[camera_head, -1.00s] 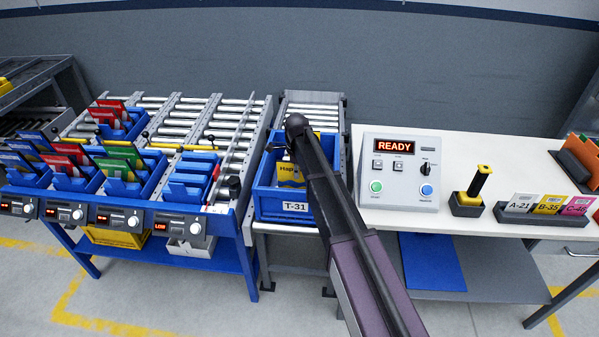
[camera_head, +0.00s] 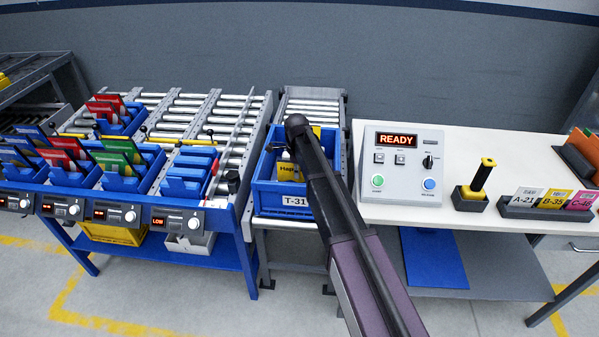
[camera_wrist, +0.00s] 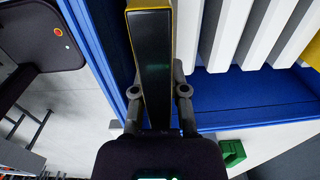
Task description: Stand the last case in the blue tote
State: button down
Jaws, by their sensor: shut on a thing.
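The blue tote (camera_head: 262,200), labelled T-31, stands on the short roller lane in the middle of the head view; its blue wall shows in the wrist view (camera_wrist: 255,98). My gripper (camera_wrist: 158,92) is shut on a yellow-edged case (camera_wrist: 153,60) with a dark face. In the head view a yellow case (camera_head: 289,173) with partly readable lettering shows inside the tote, its lower part behind the front wall; it appears to be the held one. Several pale cases (camera_wrist: 225,35) stand side by side in the tote. My arm hides the tote's right part, so I cannot tell whether the case touches the bottom.
The white bench with the READY control box (camera_head: 402,165) stands close on the right. On the left, the blue flow rack (camera_head: 200,222) holds bins of coloured cases.

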jog(key=shift+f+b, duration=0.85)
jog(key=shift+f, duration=0.1)
jog(key=c, duration=0.6)
grip_release()
jog(key=o, duration=0.4)
jog(key=shift+o, duration=0.2)
jog(key=shift+r, duration=0.1)
jog(key=shift+r+p, duration=3.9)
jog(key=shift+p, duration=0.1)
